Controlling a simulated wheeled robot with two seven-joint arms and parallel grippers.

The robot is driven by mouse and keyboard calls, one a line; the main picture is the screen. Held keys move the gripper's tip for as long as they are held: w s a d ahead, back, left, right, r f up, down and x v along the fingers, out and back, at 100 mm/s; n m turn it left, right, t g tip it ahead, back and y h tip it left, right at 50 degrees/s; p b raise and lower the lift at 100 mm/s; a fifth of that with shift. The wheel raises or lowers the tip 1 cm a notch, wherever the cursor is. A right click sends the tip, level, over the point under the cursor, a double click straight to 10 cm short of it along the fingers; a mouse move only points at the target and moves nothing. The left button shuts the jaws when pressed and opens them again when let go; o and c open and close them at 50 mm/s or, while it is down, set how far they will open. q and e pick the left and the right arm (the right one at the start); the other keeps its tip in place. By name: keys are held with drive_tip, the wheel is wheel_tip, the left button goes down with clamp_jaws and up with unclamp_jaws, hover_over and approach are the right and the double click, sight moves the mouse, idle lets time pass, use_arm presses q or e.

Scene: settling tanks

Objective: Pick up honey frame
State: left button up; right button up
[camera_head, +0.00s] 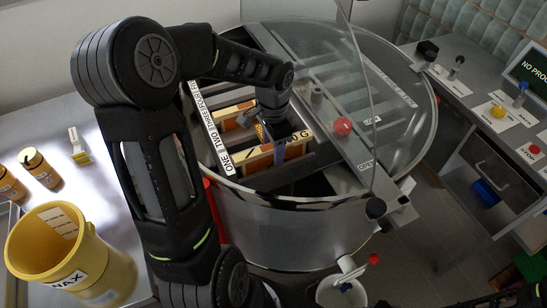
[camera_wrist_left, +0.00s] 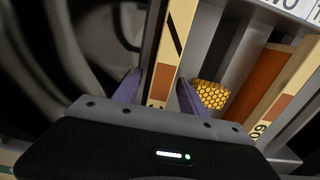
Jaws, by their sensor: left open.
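A honey frame (camera_head: 260,161) with a pale wooden top bar sits in a slot near the front of the round steel tank. My left gripper (camera_head: 270,143) points down into the tank right at this frame. In the left wrist view the two purple fingers (camera_wrist_left: 160,92) are open. The frame's pale top bar (camera_wrist_left: 181,40) with a dark stripe lies between them, with gaps that look narrow. Another wooden frame (camera_head: 231,112) stands farther back in the tank. It shows at the right in the wrist view (camera_wrist_left: 291,85). Yellow honeycomb (camera_wrist_left: 211,94) shows beside the right finger.
A clear lid (camera_head: 405,85) and a grey crossbar with a red knob (camera_head: 342,126) cover the tank's right side. A yellow wax bucket (camera_head: 110,265) and honey jars (camera_head: 42,168) stand on the left table. A control bench (camera_head: 470,105) is at right.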

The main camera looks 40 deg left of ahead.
use_arm(q)
drive_tip(key=shift+c, duration=0.6)
clamp_jaws()
idle(0.3)
idle(0.4)
